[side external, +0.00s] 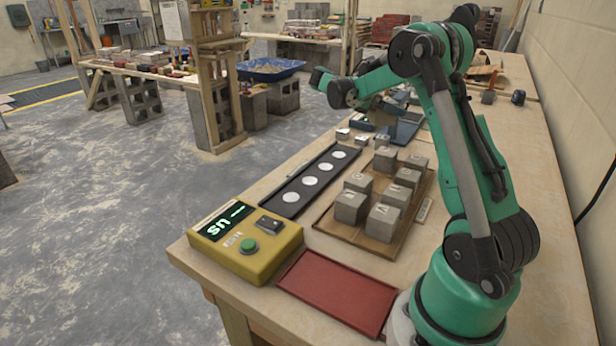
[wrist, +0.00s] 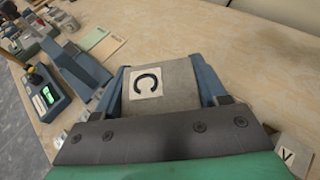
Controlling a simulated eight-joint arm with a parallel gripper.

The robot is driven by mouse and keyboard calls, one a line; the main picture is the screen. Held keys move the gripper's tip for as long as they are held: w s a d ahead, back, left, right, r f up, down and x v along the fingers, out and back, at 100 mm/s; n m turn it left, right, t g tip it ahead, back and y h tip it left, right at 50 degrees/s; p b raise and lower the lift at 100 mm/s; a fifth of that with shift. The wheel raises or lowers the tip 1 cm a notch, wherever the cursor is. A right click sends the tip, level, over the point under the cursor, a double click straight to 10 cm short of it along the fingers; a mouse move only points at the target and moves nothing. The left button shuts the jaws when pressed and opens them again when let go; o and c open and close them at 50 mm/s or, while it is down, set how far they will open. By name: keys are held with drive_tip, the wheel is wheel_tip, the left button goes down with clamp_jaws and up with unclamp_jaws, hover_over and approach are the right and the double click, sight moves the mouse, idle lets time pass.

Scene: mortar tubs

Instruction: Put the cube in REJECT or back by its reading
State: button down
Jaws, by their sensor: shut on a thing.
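In the wrist view my gripper (wrist: 160,88) is shut on a grey cube (wrist: 185,88) with a white label marked "C". The cube sits between the two blue-grey fingers. In the side view my gripper (side external: 378,112) is at the far part of the bench, beyond the board of cubes; the held cube is hard to make out there. A yellow reading box (side external: 245,240) with a green button stands at the near left corner; its lit display seems to show a dash and "us". A flat red tray (side external: 338,290) lies empty beside it. No REJECT lettering is legible.
Several lettered grey cubes (side external: 351,205) stand on a wooden board (side external: 375,245). A black strip (side external: 268,205) with white discs lies left of it. A blue fixture (wrist: 80,72) and a device with a green display (wrist: 50,100) are left of my gripper in the wrist view.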

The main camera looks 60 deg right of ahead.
hover_over(378, 181)
wheel_tip(378, 181, down, 14)
drive_tip(key=shift+f, duration=0.15)
drive_tip(key=shift+f, duration=0.15)
drive_tip(key=shift+f, duration=0.55)
drive_tip(key=shift+c, duration=1.6)
unclamp_jaws()
